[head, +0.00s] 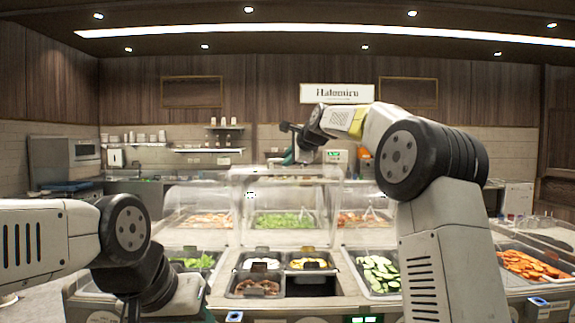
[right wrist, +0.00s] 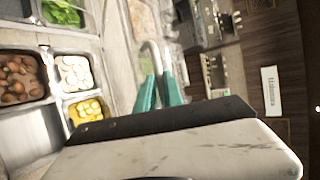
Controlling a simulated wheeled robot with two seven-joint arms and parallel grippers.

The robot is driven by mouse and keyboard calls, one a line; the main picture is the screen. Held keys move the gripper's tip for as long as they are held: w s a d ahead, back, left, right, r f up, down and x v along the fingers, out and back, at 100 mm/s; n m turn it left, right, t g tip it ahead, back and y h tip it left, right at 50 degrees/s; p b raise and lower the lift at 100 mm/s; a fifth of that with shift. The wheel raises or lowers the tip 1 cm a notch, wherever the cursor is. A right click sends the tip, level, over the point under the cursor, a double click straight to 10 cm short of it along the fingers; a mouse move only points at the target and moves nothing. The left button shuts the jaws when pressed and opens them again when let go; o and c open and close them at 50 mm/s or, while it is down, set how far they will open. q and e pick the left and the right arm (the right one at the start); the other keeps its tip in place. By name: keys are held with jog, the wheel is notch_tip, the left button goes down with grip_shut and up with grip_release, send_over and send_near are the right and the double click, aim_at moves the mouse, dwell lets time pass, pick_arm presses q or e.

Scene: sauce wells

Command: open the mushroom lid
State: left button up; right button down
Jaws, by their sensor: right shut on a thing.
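The mushrooms (head: 258,287) lie uncovered in the front-left compartment of a four-part well; they also show in the right wrist view (right wrist: 22,80). A clear panel, apparently the mushroom lid (head: 285,178), stands raised behind this well. Its outline blends with the glass behind. My right gripper (head: 289,157) is at the panel's top edge. In the right wrist view its teal fingers (right wrist: 159,90) are shut on a grey bent bar, apparently the lid handle (right wrist: 152,55). The handle is too small to make out in the head view. My left arm is low at the left; its gripper is out of view.
Beside the mushrooms are white slices (head: 260,264), yellow pieces (head: 309,263) and an empty compartment (head: 312,287). Cucumber slices (head: 379,273) and carrots (head: 535,265) lie to the right, greens (head: 197,261) to the left. Clear hoods (head: 198,197) cover the back row.

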jog(key=shift+r, duration=0.1)
jog(key=c, duration=1.7)
grip_release()
jog(key=shift+c, duration=0.2)
jog(key=v, duration=0.7)
jog(key=shift+s+d, duration=0.2)
jog(key=shift+s, duration=0.05)
jog(key=shift+r, duration=0.1)
